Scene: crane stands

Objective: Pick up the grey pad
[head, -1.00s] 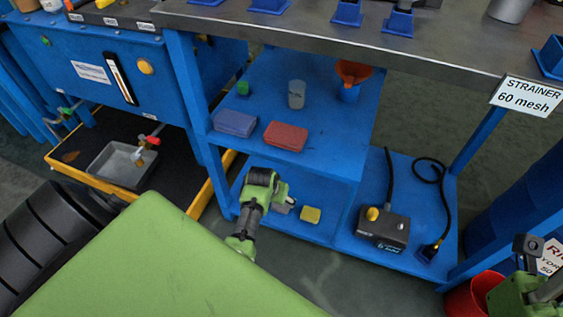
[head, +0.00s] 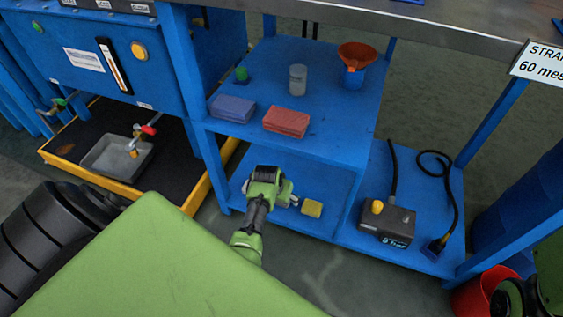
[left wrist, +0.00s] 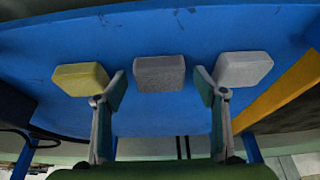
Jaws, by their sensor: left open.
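The grey pad (left wrist: 160,73) lies on the blue lower shelf, in the middle of the left wrist view. It is a mid-grey block between a yellow pad (left wrist: 81,79) and a lighter, whitish pad (left wrist: 243,68). My left gripper (left wrist: 161,88) is open, its two fingers on either side of the grey pad's front in that view. I see no contact. My right gripper does not show clearly; only parts of that arm are at the lower right.
The upper shelf (head: 335,125) overhangs, with blue (head: 233,108) and red (head: 286,121) pads, a grey cup (head: 298,79) and an orange funnel (head: 357,55). A red bucket (head: 475,293) is lower right.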

